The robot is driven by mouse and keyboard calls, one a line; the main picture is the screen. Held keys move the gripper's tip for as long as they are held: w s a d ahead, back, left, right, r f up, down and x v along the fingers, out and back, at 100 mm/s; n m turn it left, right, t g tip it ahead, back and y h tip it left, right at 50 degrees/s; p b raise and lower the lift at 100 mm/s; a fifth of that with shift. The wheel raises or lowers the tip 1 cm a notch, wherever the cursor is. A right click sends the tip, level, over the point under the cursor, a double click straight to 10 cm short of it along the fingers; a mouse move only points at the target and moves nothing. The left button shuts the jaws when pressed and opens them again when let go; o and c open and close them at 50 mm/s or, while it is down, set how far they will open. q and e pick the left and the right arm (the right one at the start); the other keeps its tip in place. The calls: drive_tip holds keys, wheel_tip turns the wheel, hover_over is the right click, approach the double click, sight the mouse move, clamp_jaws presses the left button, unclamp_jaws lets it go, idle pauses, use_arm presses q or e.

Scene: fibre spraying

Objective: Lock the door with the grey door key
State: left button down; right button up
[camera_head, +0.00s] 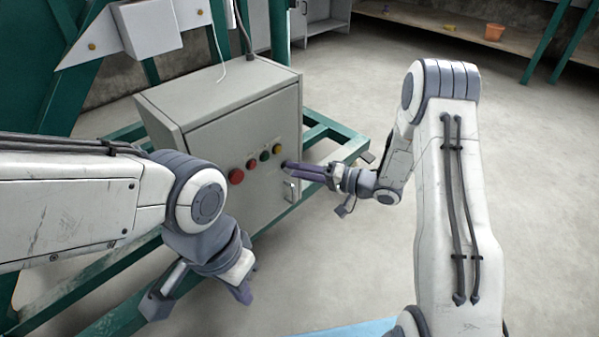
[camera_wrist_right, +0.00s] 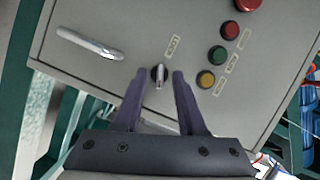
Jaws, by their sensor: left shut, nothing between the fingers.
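The grey door key (camera_wrist_right: 159,76) sits in a round dark lock on the cabinet door (camera_wrist_right: 130,20), its grip in line with the fingers in the right wrist view. My right gripper (camera_wrist_right: 161,74) is open, one finger on each side of the key, with a small gap visible on both sides. In the head view, my right gripper's fingertips (camera_head: 287,166) are at the door's right side and hide most of the key. The door looks closed.
A silver handle (camera_wrist_right: 90,43) is beside the key. A red button (camera_head: 236,176) and smaller coloured buttons (camera_head: 265,156) are on the same door. The green frame (camera_head: 340,146) surrounds the cabinet's base. Open floor (camera_head: 345,85) lies to the right.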

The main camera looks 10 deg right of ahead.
clamp_jaws()
drive_tip(key=shift+s+a+r+n+t+h+p, duration=0.1)
drive_tip(key=shift+n+t+h+p, duration=0.25)
drive_tip(key=shift+n+h+p, duration=1.05)
drive_tip(key=shift+s+a+r+n+t+h+p, duration=0.25)
drive_tip(key=shift+n+h+p, duration=0.35)
drive_tip(key=shift+n+p, duration=1.55)
drive_tip(key=shift+w+f+n+t+h+p, duration=0.1)
drive_tip(key=shift+n+t+h+p, duration=0.3)
drive_tip(key=shift+n+h+p, duration=1.3)
drive_tip(key=shift+m+y+p, duration=0.25)
drive_tip(key=shift+y+p, duration=0.25)
drive_tip(key=shift+y, duration=0.1)
unclamp_jaws()
